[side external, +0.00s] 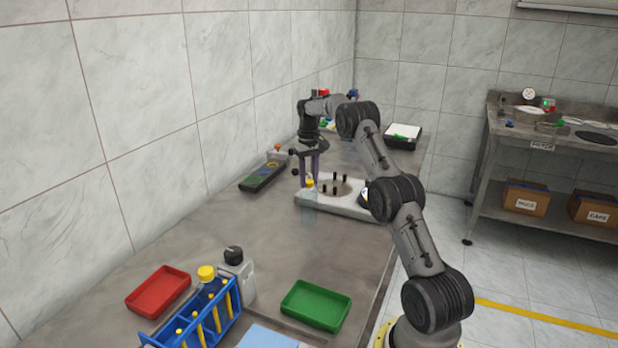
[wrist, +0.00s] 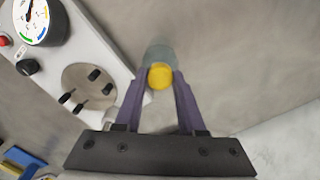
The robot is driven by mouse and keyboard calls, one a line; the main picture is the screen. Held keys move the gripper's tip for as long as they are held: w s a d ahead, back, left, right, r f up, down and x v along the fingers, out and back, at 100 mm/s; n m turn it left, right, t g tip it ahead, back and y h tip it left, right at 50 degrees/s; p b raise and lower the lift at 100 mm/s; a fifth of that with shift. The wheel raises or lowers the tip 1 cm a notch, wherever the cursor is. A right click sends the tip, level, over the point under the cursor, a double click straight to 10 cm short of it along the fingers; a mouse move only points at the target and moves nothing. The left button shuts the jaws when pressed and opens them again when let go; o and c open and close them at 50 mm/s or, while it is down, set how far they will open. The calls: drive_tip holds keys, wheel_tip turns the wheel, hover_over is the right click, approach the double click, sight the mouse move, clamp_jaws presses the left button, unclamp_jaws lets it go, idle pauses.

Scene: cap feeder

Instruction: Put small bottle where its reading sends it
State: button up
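The small bottle (side external: 309,206) is translucent with a yellow cap. It is upright in the side view, beside the near left edge of the pale station (side external: 335,206). In the wrist view its yellow cap (wrist: 160,76) sits between my two purple fingertips, with the pale body (wrist: 158,54) beyond. My gripper (side external: 309,180) points down and appears shut on the bottle at the cap; it also shows in the wrist view (wrist: 162,83). Whether the bottle touches the table is unclear. A round dial (wrist: 32,16) with coloured bands is on the station; its reading is too small to tell.
A red tray (side external: 158,291) and a green tray (side external: 316,305) lie on the near bench. Between them stand a blue rack (side external: 205,322) with yellow-topped tubes and a black-capped container (side external: 243,275). A dark panel (side external: 263,177) lies by the wall. The mid-bench is clear.

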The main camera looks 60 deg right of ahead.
drive_tip(key=o, duration=0.4)
drive_tip(key=shift+o, duration=0.2)
drive_tip(key=shift+r, duration=0.15)
wheel_tip(320, 180, up, 11)
drive_tip(key=w+a+r+n+t+h, duration=0.1)
drive_tip(key=a+r+n, duration=0.1)
drive_tip(key=a+r, duration=1.05)
drive_tip(key=s+a+f+n+t, duration=0.1)
drive_tip(key=s+a+n, duration=0.1)
drive_tip(key=s+a, duration=0.6)
drive_tip(key=s+a+n+t, duration=0.2)
drive_tip(key=s+a, duration=0.6)
drive_tip(key=a, duration=0.9)
drive_tip(key=shift+s+f+t, duration=0.3)
drive_tip(key=shift+s+f, duration=0.1)
drive_tip(key=shift+o, duration=0.4)
drive_tip(key=s+a+f+n+t, duration=0.1)
drive_tip(key=s+a+f, duration=0.3)
drive_tip(key=s+f, duration=0.3)
drive_tip(key=shift+s+a+f+n+y, duration=0.2)
drive_tip(key=shift+s+f+n+y, duration=0.15)
drive_tip(key=shift+s, duration=0.9)
drive_tip(key=o, duration=0.4)
drive_tip(key=shift+s+f, duration=0.15)
drive_tip(key=shift+f, duration=0.1)
